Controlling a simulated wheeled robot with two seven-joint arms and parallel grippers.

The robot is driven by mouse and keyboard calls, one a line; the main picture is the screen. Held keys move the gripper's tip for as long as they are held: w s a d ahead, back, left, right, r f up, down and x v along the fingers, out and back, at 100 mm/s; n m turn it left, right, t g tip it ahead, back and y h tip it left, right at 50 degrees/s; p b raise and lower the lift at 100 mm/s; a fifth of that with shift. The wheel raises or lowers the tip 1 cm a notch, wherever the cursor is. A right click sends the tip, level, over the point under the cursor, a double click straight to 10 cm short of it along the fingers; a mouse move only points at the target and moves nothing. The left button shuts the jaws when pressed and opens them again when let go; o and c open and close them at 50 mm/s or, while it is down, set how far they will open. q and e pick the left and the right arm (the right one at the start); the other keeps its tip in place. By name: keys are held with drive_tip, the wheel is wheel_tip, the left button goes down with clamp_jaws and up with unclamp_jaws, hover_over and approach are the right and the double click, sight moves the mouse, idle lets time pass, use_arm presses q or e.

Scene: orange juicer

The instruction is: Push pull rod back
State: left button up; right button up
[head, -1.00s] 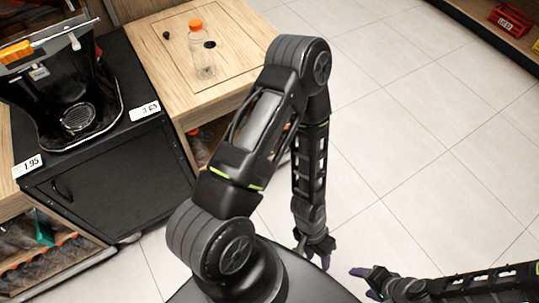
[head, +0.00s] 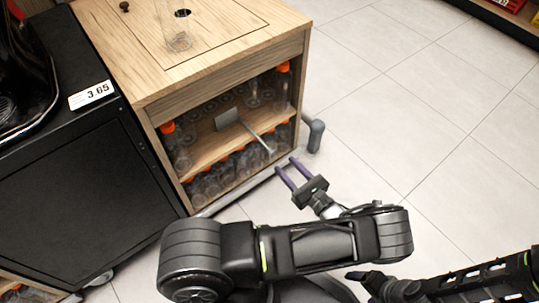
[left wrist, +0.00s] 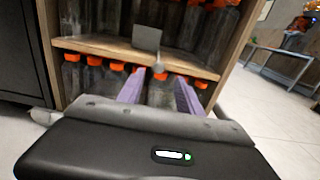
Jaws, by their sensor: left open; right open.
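The pull rod (head: 256,138) is a thin grey rod with a flat square plate (head: 228,118) at its inner end. It sticks out from the shelf of the wooden cabinet. My left gripper (head: 286,164) is open and empty, just in front of the rod's end. Its two purple fingers (left wrist: 159,78) appear on either side of the rod's end in the left wrist view; contact cannot be told. My right gripper (head: 358,276) is low at the right, open, away from the cabinet.
The wooden cabinet (head: 222,72) holds several orange-capped bottles on two levels. A clear bottle (head: 178,38) stands on top. A black cabinet (head: 85,195) stands at the left. The tiled floor (head: 400,100) is clear.

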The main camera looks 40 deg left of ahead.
sight(273, 154)
use_arm(q)
drive_tip(key=shift+a, duration=0.1)
drive_tip(key=b+x, duration=0.1)
drive_tip(key=x, duration=0.6)
drive_tip(key=shift+a, duration=0.35)
drive_tip(key=shift+c, duration=0.5)
clamp_jaws()
idle(0.8)
